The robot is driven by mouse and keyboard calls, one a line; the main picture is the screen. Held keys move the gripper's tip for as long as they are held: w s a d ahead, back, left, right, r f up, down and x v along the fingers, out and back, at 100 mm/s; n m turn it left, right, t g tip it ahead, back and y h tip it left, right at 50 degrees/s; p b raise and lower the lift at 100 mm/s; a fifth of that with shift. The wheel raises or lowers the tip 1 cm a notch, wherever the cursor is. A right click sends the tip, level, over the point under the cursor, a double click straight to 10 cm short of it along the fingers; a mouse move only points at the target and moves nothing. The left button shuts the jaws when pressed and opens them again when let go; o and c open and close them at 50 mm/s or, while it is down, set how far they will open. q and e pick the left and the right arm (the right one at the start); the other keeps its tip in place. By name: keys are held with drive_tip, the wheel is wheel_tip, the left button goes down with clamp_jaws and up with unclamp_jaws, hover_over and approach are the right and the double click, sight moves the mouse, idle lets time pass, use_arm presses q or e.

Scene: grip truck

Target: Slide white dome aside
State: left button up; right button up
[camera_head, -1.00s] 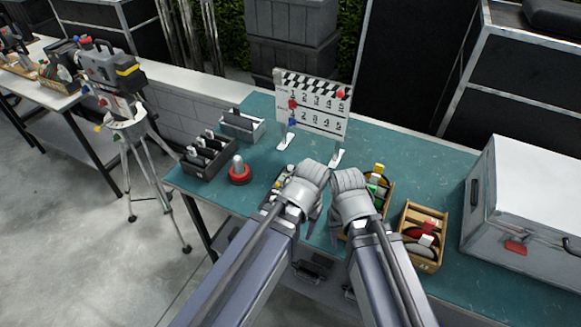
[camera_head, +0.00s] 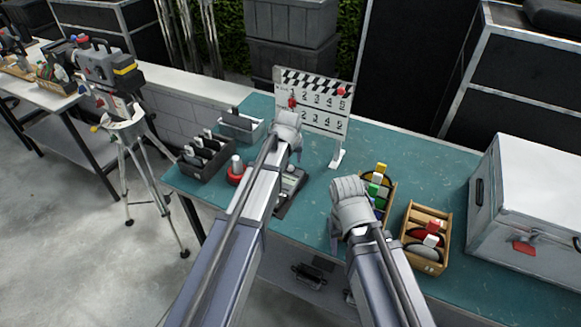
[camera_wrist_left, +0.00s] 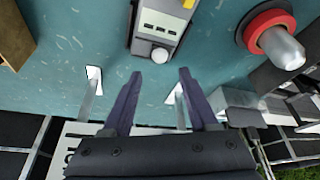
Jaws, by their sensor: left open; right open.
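A pale, round-topped dome (camera_head: 236,163) on a red base stands on the teal table, partly behind my left arm in the head view. In the left wrist view the pale dome (camera_wrist_left: 281,46) lies at the upper right, apart from the fingers. A grey device (camera_head: 291,184) lies on the table beside my left arm. In the wrist view the device (camera_wrist_left: 160,25) carries a small white rounded knob (camera_wrist_left: 159,54) near the fingertips. My left gripper (camera_wrist_left: 157,75) is open and empty, in front of the clapperboard (camera_head: 318,103). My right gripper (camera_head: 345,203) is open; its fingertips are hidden.
A black divided box (camera_head: 208,157) and a grey tray (camera_head: 240,128) stand at the left. A white case (camera_head: 530,190) fills the right end. Bare table lies between clapperboard and case.

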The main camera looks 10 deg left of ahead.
sight(291, 166)
use_arm(q)
drive_tip(key=b+x, duration=0.5)
drive_tip(key=x, duration=0.1)
drive_tip(key=shift+f, duration=0.15)
clamp_jaws()
idle(0.4)
idle(0.9)
